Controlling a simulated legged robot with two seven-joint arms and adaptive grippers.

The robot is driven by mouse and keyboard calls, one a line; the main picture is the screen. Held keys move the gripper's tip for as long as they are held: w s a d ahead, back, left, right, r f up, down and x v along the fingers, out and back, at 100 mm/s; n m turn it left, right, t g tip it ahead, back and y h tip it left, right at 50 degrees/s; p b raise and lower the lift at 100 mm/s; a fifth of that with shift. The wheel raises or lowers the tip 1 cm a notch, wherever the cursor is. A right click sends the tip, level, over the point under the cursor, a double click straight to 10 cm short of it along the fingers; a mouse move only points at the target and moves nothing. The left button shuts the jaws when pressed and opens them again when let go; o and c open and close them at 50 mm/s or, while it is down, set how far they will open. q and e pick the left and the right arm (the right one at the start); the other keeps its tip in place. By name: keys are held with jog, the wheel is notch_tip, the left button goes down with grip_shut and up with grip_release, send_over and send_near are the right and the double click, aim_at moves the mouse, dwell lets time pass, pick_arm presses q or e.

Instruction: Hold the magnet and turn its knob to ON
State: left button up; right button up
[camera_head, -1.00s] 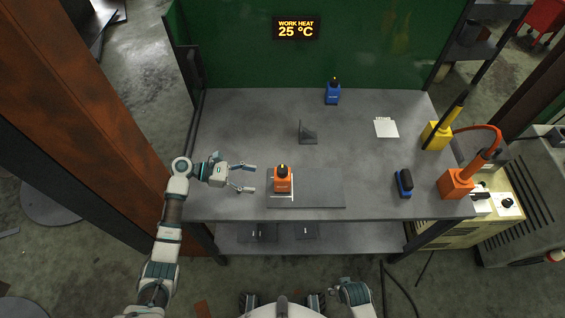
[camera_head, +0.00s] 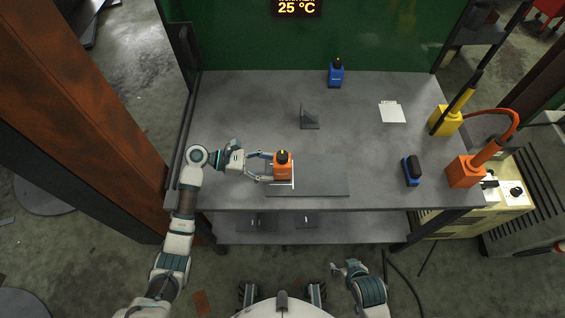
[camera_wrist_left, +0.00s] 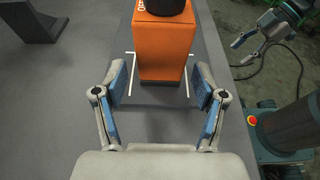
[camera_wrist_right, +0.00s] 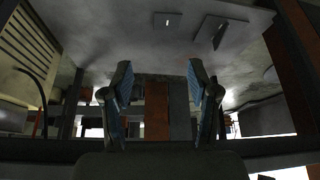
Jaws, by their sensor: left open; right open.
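The orange magnet (camera_head: 283,170) stands upright on a flat grey plate (camera_head: 322,178) on the table, with a black knob (camera_head: 283,156) on top. A white line marking shows around its base in the left wrist view. My left gripper (camera_head: 267,167) is open at the magnet's left side. In the left wrist view the two blue-padded fingers (camera_wrist_left: 159,88) stand apart on either side of the magnet's near end, with gaps visible. My right gripper (camera_head: 345,268) is open and empty in front of the table, below its edge; its spread fingers show in the right wrist view (camera_wrist_right: 160,85).
A blue magnet (camera_head: 336,74) stands at the back. A grey angled bracket (camera_head: 309,118) stands behind the plate. A white sheet (camera_head: 392,112), a blue-black tool (camera_head: 411,170), a yellow holder (camera_head: 446,121) and an orange holder (camera_head: 464,172) are at the right. The table's left back is clear.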

aim_at(279, 169)
pick_arm(q)
jog(key=p+x, duration=0.1)
jog(key=x, duration=0.1)
jog(key=shift+s+d+r+p, duration=0.1)
jog(key=shift+d+p, duration=0.25)
jog(key=shift+d, duration=0.05)
jog(key=shift+d+f, duration=0.35)
jog(key=shift+d, duration=0.25)
pick_arm(e)
jog(key=shift+s+d+f+g+h, duration=0.15)
jog(key=shift+s+d+f+g, duration=0.25)
jog(key=shift+s, duration=0.35)
jog(key=shift+s+d+f+g+h, duration=0.1)
jog(key=shift+s+f+g, duration=0.1)
jog(key=shift+s+g, duration=0.5)
jog(key=shift+s+d+f+g+h, duration=0.15)
jog(key=shift+s+d+f+g, duration=0.15)
jog(key=shift+s, duration=0.55)
pick_arm(q)
grip_shut()
pick_arm(e)
jog(key=shift+w, duration=0.1)
